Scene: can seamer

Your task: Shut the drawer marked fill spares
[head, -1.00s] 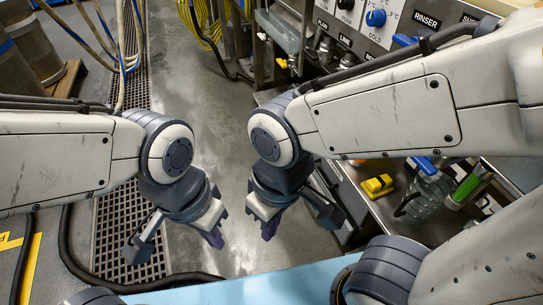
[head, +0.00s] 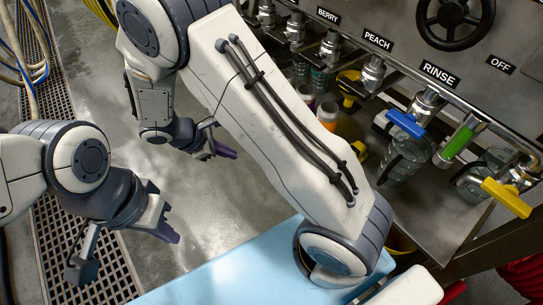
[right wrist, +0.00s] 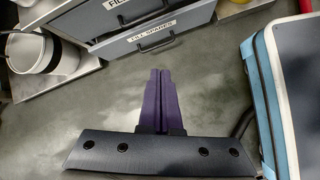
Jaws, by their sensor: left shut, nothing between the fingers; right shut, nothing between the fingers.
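The drawer marked fill spares (right wrist: 158,37) shows at the top of the right wrist view, a grey front with a white label and a dark bar handle. Another labelled drawer (right wrist: 122,13) is above it, cut off by the picture edge. I cannot tell how far the fill spares drawer stands out. My right gripper (right wrist: 162,72) is shut and empty, its purple fingers pointing toward the drawer with floor between. In the head view the right gripper (head: 226,152) hangs over the floor. My left gripper (head: 170,234) is also shut and empty, lower left, apart from everything.
A white bucket (right wrist: 32,52) stands left of the drawers. In the head view a panel with labelled taps (head: 385,45) and a metal counter (head: 437,210) with a clear jug (head: 403,160) fill the right. A floor grate (head: 60,240) runs along the left; the middle floor is clear.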

